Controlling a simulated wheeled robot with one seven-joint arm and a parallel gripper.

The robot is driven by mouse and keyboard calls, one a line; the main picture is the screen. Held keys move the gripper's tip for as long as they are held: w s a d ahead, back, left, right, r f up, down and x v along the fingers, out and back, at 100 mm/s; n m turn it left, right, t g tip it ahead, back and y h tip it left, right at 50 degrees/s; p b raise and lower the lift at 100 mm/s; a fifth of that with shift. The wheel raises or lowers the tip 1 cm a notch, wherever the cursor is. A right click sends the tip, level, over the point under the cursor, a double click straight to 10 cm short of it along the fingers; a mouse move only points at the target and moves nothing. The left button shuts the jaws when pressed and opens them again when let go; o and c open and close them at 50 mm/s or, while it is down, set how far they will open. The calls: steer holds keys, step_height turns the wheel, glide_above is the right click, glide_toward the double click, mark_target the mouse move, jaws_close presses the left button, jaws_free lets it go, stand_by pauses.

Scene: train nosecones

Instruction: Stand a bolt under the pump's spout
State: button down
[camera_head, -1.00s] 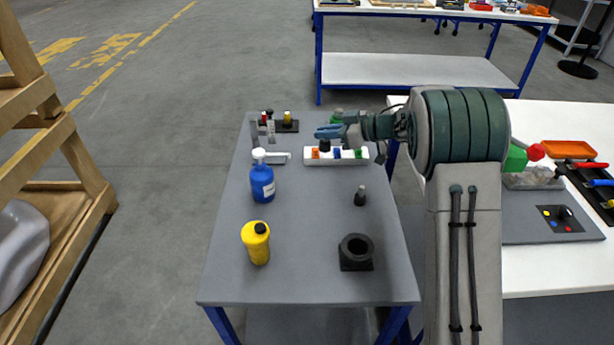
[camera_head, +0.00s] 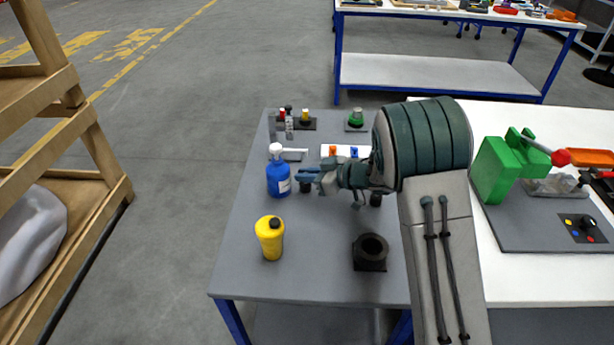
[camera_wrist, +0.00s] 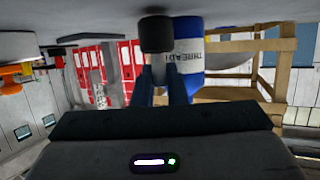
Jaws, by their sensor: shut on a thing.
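My gripper (camera_head: 310,176) is shut on a bolt with a black, wide head (camera_head: 305,187). In the wrist view the black head (camera_wrist: 156,34) is beyond the fingertips, with a short pale shank between the fingers. The blue pump bottle (camera_head: 278,181) with a white top (camera_head: 276,149) stands just left of my gripper. It also shows in the wrist view (camera_wrist: 188,55), behind the bolt, with a white label. I cannot tell whether the bolt touches the table. Another dark bolt (camera_head: 376,200) stands on the table, partly hidden by my arm.
A yellow bottle (camera_head: 270,238) and a black ring block (camera_head: 370,253) stand at the front of the grey table (camera_head: 315,270). A white rack (camera_head: 334,152) with coloured pieces, a dark tray (camera_head: 305,125) and a green-topped item (camera_head: 356,118) are at the back. The front middle is clear.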

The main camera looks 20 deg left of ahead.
steer(key=shift+f, duration=0.3)
steer(key=shift+f, duration=0.15)
steer(key=c, duration=1.5)
jaws_free()
steer(key=shift+o, duration=0.2)
steer(key=shift+r, duration=0.3)
steer(key=v, duration=1.2)
